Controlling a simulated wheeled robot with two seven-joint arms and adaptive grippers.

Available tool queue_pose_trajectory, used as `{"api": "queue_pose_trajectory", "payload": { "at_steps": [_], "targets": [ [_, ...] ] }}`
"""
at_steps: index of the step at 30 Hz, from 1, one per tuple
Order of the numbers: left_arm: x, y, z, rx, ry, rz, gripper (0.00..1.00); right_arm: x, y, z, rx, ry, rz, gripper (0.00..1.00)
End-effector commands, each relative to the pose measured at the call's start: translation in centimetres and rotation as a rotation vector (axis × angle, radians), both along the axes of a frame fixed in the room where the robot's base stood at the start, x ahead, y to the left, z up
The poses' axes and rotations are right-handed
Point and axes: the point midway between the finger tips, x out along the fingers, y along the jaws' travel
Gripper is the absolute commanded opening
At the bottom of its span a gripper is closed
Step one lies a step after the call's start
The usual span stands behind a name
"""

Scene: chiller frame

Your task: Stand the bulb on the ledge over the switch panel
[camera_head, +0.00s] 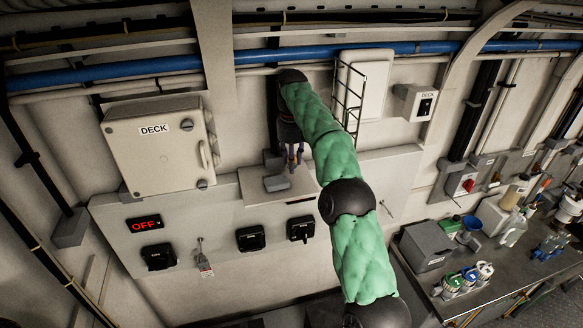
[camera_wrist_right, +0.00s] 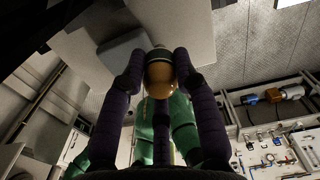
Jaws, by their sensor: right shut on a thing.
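The bulb (camera_wrist_right: 159,78), rounded and amber with a dark band and pale end, sits between the purple fingers of my right gripper (camera_wrist_right: 159,62) in the right wrist view. The gripper is shut on it. In the head view my right gripper (camera_head: 291,157) is at the back of the small ledge (camera_head: 300,187), and the bulb cannot be made out there. The ledge juts out over the switch panel (camera_head: 215,222). I cannot tell whether the bulb touches the ledge. My left gripper is not in view.
A grey block (camera_head: 277,183) lies on the ledge close to the gripper; it also shows in the wrist view (camera_wrist_right: 122,54). A DECK box (camera_head: 150,152) is left of the ledge, a wire rack (camera_head: 348,97) right of it. A blue pipe (camera_head: 110,72) runs above.

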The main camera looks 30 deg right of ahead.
Motion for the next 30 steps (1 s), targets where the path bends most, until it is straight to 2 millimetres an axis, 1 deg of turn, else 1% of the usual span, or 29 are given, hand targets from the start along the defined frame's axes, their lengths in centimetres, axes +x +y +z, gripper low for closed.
{"api": "queue_pose_trajectory", "payload": {
  "at_steps": [1, 5, 6, 9, 20, 21, 23, 24, 30],
  "targets": [
    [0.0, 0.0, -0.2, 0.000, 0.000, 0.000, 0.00, -0.1, 0.0, -0.9, 0.000, 0.004, 0.001, 0.06],
    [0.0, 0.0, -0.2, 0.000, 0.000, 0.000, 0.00, -0.1, 0.0, -2.6, 0.000, 0.003, 0.001, 0.06],
    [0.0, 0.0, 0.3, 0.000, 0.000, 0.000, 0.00, 0.1, 0.0, -2.7, 0.000, 0.003, 0.001, 0.06],
    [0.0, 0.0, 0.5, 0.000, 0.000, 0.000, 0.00, 0.3, -0.1, -3.0, 0.000, 0.001, 0.000, 0.06],
    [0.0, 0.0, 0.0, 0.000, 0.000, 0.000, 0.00, 0.4, -0.1, -3.6, 0.000, 0.001, 0.000, 0.06],
    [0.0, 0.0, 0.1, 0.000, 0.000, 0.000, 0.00, 0.4, -0.1, -3.5, 0.000, 0.001, 0.000, 0.36],
    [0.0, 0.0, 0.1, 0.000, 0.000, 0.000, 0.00, 0.4, -0.1, -3.5, 0.000, 0.001, 0.000, 0.53],
    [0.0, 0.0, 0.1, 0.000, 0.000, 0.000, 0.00, 0.4, -0.1, -3.5, 0.000, 0.001, 0.000, 0.54],
    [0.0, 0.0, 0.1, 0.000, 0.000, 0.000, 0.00, 0.4, -0.1, -3.4, 0.000, 0.001, 0.000, 0.54]
  ]
}}
